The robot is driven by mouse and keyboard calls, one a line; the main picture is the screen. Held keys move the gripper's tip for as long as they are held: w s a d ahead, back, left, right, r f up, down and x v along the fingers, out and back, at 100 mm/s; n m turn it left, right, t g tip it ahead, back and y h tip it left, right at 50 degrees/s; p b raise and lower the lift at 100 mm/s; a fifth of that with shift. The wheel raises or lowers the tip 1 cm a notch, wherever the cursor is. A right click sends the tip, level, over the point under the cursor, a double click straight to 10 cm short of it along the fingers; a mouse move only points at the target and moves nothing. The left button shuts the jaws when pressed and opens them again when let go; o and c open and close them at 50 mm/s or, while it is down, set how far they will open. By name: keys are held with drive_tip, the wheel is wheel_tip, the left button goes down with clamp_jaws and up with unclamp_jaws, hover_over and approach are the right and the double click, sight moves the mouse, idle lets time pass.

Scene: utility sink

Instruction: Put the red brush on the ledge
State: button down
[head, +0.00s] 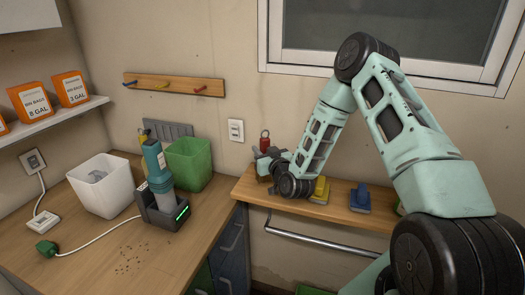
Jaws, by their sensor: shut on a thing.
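The wooden ledge (338,214) runs along the wall below the window. My gripper (264,160) is over the ledge's left end, reaching in from the right. It is shut on the red brush (265,140), whose red handle sticks up above the jaws. The lower part of the brush is mostly hidden behind my gripper, so I cannot tell whether it touches the ledge.
A yellow brush (320,189) and a blue brush (360,198) stand on the ledge to the right of my gripper. A metal rail (310,238) runs below. The left counter holds a green bin (188,163), a white bin (101,186) and a teal device (157,167) in a dock.

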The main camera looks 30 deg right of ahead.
drive_tip(key=shift+f, duration=0.35)
drive_tip(key=shift+f, duration=0.1)
drive_tip(key=c, duration=1.1)
unclamp_jaws()
drive_tip(key=shift+s, duration=0.1)
